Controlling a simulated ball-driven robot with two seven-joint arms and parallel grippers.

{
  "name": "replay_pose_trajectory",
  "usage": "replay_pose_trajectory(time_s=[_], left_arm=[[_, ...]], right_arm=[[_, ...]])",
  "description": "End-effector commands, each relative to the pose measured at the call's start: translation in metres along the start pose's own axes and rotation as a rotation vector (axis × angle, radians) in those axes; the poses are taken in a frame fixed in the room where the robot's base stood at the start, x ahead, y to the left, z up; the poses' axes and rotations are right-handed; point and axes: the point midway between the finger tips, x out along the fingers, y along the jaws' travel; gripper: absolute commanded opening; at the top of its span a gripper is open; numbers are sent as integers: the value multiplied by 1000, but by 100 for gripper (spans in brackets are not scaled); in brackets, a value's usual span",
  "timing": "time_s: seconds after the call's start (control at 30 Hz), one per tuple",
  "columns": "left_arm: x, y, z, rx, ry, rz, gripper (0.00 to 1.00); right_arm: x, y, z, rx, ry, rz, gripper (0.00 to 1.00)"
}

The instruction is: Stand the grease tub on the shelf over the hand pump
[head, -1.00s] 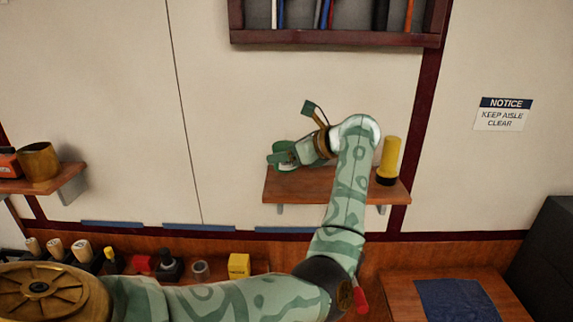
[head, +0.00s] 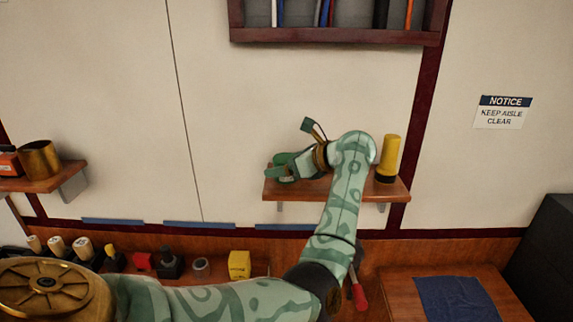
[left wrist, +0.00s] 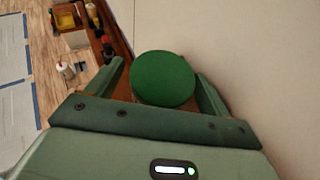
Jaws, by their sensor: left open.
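The grease tub shows in the left wrist view as a round green lid (left wrist: 163,78) between the two fingers of my left gripper (left wrist: 160,70). The jaws are open, with a gap showing beside the lid. In the head view my left gripper (head: 274,170) is low over the left end of the wooden wall shelf (head: 320,190), and its fingers largely hide the tub. The tub seems to stand on the board, but its base is hidden. A red-handled tool (head: 358,293) below the shelf may be the hand pump; my arm partly covers it. My right gripper is not in view.
A yellow and black torch (head: 388,160) stands at the shelf's right end. Another shelf (head: 45,184) at left holds a brass cup (head: 39,159). A yellow box (head: 239,265) and several small items line the bench below. A dark rack (head: 335,36) hangs above.

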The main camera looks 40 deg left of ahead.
Motion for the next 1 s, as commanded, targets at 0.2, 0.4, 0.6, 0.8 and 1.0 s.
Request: replay_pose_trajectory(time_s=[0.2,0.4,0.6,0.8,1.0], left_arm=[[-13,-1,3,-1,2,-3,80],[-59,-1,1,0,3,-5,80],[-101,-1,2,0,1,-3,80],[-121,0,3,1,0,-1,80],[-122,0,4,0,0,-1,80]], right_arm=[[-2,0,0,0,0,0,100],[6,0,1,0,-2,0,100],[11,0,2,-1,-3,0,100],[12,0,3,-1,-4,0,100],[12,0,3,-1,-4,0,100]])
